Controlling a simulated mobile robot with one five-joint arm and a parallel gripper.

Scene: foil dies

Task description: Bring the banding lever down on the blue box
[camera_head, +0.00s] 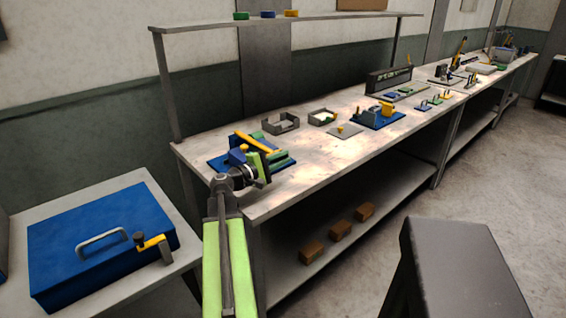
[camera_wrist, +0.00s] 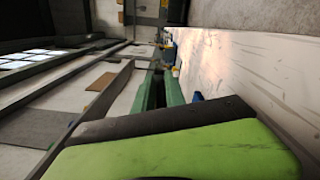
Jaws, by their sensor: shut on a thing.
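The blue box (camera_head: 101,231) with a grey handle rests on a grey side table at the left in the head view. A small yellow lever (camera_head: 153,241) with a dark knob shows by its right front side. My gripper (camera_head: 260,166) is over a blue-based fixture (camera_head: 222,163) on the workbench. A long yellow lever (camera_head: 257,144) slopes across this fixture beside green parts. My gripper is shut at the fixture's yellow lever; the contact itself is hidden. Which lever is the banding lever is unclear.
The workbench (camera_head: 318,160) carries grey trays (camera_head: 281,123) and another blue fixture (camera_head: 378,117) farther right. A shelf (camera_head: 290,21) runs above it. Brown blocks (camera_head: 340,231) lie on the lower shelf. Bare bench top lies right of my gripper.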

